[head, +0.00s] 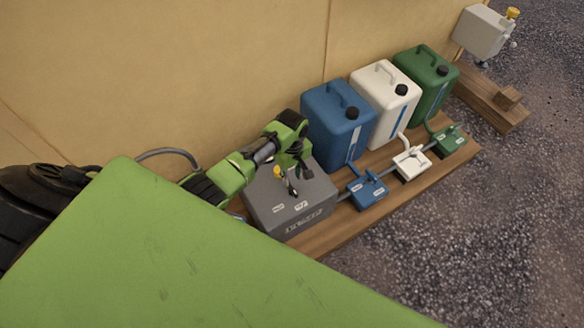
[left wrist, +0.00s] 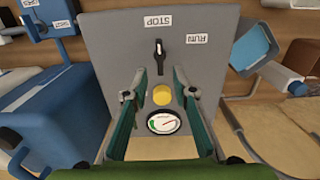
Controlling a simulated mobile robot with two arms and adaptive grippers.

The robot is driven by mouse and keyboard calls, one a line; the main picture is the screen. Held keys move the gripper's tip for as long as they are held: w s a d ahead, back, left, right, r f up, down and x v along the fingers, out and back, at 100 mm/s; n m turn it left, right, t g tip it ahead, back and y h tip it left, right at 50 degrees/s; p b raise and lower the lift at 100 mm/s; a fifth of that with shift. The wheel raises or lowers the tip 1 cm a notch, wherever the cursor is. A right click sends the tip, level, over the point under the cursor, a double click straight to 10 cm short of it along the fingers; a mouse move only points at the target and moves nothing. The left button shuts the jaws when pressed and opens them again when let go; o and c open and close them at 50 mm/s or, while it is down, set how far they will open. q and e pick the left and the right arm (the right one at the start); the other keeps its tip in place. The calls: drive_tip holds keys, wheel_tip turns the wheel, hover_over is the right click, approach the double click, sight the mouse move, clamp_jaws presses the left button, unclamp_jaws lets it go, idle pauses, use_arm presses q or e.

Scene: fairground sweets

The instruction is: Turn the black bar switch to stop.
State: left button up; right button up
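The black bar switch (left wrist: 159,57) sits on the grey control box (left wrist: 105,40). In the left wrist view the bar stands about upright, its pale-marked end towards the STOP label (left wrist: 158,20). The RUN label (left wrist: 197,39) is up and to its right. My left gripper (left wrist: 160,72) is open, with its fingers apart on either side, just short of the bar and with nothing visible between the tips. In the head view the left gripper (head: 292,180) is over the grey box (head: 270,213) and largely hides the switch. My right gripper is not in view.
A yellow button (left wrist: 162,95) and a round gauge (left wrist: 163,122) are on the box below the switch. Blue (head: 338,125), white (head: 385,100) and green (head: 427,78) canisters stand alongside, with small coloured valve boxes before them. A tan wall (head: 200,70) is behind; gravel lies right.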

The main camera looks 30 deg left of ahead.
use_arm(q)
drive_tip(key=shift+r, duration=2.25)
